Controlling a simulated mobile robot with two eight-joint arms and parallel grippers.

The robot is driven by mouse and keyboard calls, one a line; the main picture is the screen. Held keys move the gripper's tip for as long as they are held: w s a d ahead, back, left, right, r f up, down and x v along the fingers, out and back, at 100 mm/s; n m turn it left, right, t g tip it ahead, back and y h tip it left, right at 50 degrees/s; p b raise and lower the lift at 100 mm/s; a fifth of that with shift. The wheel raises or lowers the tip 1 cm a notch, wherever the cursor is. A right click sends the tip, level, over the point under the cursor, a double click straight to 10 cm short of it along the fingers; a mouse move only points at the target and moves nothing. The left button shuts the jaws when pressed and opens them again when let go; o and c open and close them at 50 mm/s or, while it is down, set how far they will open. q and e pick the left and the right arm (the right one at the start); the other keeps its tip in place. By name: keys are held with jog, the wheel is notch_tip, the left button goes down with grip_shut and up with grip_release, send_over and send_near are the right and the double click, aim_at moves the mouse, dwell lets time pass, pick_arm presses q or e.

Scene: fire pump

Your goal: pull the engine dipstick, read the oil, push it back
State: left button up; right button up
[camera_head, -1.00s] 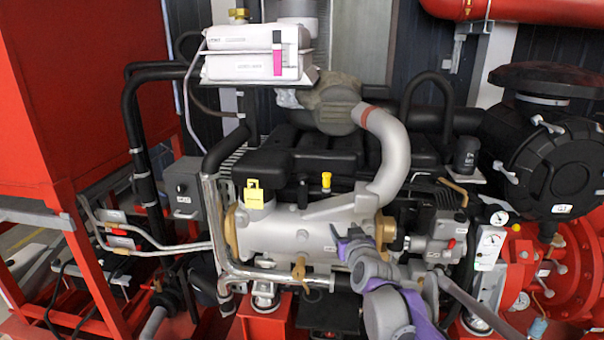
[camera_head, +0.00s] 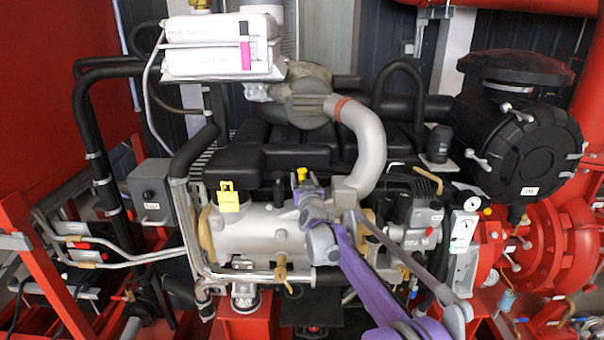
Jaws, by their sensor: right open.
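The engine dipstick shows as a small yellow handle (camera_head: 302,174) on top of the engine, in front of the black engine cover. My right gripper (camera_head: 304,187) is open, with its purple-and-grey fingers close around or just in front of the handle. I cannot tell whether they touch it. The gripper and wrist hide the lower part of the handle and the engine surface below it. The rest of the dipstick is not visible. My left gripper is not in view.
A yellow tag (camera_head: 229,198) hangs on the grey engine block left of the gripper. A silver curved pipe (camera_head: 366,150) rises close to the right. A white tank (camera_head: 222,45) stands above, and a black round housing (camera_head: 515,150) is at right.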

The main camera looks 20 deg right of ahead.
jog(key=shift+w+d, duration=0.1)
jog(key=shift+w, duration=0.85)
grip_shut()
dwell(0.8)
